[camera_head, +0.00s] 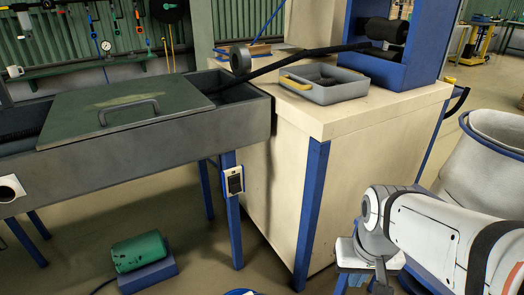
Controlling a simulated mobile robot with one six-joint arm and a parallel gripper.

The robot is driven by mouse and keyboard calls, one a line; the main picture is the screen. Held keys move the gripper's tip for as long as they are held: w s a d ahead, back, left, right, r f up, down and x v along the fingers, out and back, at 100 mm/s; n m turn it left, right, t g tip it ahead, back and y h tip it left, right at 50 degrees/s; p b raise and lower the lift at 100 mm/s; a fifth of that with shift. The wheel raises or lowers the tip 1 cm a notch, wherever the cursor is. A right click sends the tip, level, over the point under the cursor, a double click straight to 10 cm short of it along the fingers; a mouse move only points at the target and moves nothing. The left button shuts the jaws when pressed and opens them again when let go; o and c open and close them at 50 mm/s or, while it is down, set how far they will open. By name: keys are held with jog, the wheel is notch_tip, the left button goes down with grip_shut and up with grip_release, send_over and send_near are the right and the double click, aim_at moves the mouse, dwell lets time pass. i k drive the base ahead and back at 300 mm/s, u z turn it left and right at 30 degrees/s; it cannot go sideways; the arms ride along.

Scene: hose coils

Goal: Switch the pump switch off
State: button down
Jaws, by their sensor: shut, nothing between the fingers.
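The pump switch (234,181) is a small white box with a dark rocker face, fixed to the blue front leg of the tank stand. Its rocker position is too small to tell. A green cylinder on a blue base, seemingly the pump (140,252), sits on the floor below the tank at lower left. My gripper (381,282) is at the lower right, pointing down, shut and empty, and partly cut off by the bottom edge. It is to the right of the switch and apart from it.
A grey tank (150,150) with a green lid (125,108) stands left. A cream cabinet (370,160) with blue edges stands between switch and gripper. It carries a grey tray (325,90) and a black hose (300,60). A grey bin (485,165) stands right.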

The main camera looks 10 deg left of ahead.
aim_at(235, 187)
jog(key=z, duration=0.05)
jog(key=k, duration=0.85)
jog(key=u, duration=0.65)
jog(key=i, duration=1)
